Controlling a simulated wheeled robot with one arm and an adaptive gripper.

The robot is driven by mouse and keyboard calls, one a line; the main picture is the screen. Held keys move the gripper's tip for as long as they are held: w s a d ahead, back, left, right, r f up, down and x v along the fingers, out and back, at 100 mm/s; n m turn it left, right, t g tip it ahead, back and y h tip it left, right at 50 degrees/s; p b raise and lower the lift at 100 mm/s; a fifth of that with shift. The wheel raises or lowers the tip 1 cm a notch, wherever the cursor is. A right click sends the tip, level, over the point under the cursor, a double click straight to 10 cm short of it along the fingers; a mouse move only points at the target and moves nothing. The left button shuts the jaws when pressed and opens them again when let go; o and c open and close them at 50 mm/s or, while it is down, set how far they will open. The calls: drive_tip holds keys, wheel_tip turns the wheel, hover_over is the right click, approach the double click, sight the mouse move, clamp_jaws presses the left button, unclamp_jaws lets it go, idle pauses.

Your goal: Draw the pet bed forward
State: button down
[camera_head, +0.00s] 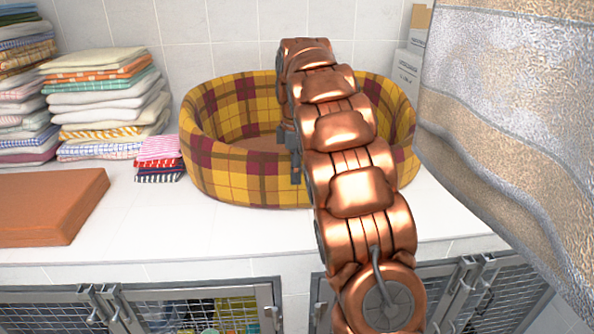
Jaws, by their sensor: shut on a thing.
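The pet bed (237,183) is an oval with yellow, maroon and brown plaid walls and a brown inner cushion. It stands upright on the white tiled counter, near the back wall. My copper arm reaches over its front right part and hides some of the bed. My gripper (296,170) is a small dark shape beside the arm at the bed's front wall. It is shut on the pet bed's front wall, though the fingertips are partly hidden by the arm.
Folded towel stacks (108,100) stand left of the bed, with small folded cloths (159,160) close by its left side. A brown-orange slab (48,207) lies at the front left. Boxes (408,68) stand behind right. Wire kennel doors (190,305) are below the counter (150,225). A blurred tan-grey surface (510,120) blocks the right.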

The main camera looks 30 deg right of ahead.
drive_tip(key=shift+s+a, duration=0.2)
drive_tip(key=shift+s, duration=0.1)
drive_tip(key=shift+c, duration=1.7)
unclamp_jaws()
drive_tip(key=shift+a, duration=0.2)
drive_tip(key=shift+o, duration=0.9)
drive_tip(key=shift+d, duration=0.1)
